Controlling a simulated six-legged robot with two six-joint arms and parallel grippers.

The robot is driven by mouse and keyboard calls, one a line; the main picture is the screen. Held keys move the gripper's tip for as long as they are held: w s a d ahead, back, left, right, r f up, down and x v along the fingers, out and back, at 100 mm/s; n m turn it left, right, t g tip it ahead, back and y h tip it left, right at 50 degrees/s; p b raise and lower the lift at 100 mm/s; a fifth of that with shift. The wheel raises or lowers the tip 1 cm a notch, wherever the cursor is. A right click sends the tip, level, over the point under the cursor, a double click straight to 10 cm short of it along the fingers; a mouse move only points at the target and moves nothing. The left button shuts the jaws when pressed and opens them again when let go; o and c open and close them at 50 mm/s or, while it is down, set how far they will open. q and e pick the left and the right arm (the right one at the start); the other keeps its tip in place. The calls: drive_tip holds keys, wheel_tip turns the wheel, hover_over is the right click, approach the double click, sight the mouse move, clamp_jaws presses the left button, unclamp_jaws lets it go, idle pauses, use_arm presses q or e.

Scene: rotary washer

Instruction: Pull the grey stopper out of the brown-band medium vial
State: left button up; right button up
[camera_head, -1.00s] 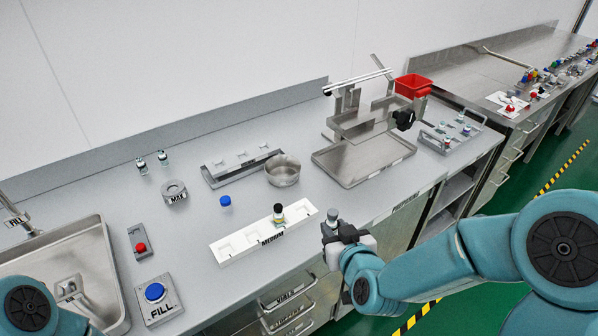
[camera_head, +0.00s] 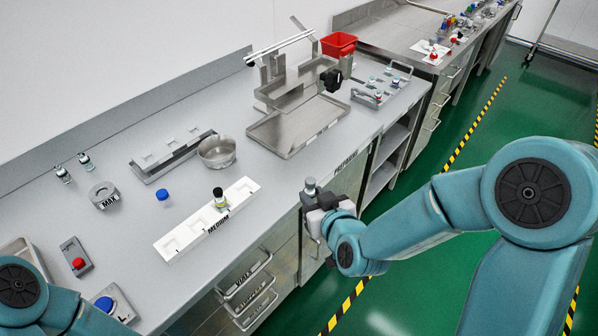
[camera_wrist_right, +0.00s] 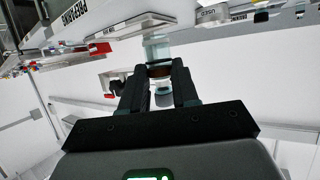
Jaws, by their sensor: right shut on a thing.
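My right gripper (camera_head: 312,195) is shut on the brown-band vial, just off the counter's front edge, right of the white rack. In the right wrist view the two dark fingers (camera_wrist_right: 159,75) close on either side of the vial (camera_wrist_right: 157,48) at its brown band (camera_wrist_right: 158,71). That view looks upside down. The grey stopper (camera_head: 310,184) shows at the top of the vial, above the gripper. In the wrist view a grey end (camera_wrist_right: 163,98) shows between the fingers. The stopper looks seated. My left gripper is out of view; only part of the left arm shows at lower left.
The white MEDIUM rack (camera_head: 180,243) holds a black-topped vial (camera_head: 219,198). A blue stopper (camera_head: 163,195), a metal bowl (camera_head: 217,151) and a metal press stand (camera_head: 283,138) are on the counter (camera_head: 110,240). Two small vials stand at the back left. Open floor lies at right.

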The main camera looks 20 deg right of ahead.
drive_tip(key=s+a+f+n+g+y, duration=0.3)
drive_tip(key=a+f+n+y, duration=0.4)
drive_tip(key=a, duration=0.7)
wheel_tip(320, 180, down, 2)
drive_tip(key=shift+s+f+n+y, duration=0.2)
drive_tip(key=shift+n+y, duration=0.2)
drive_tip(key=shift+y, duration=0.3)
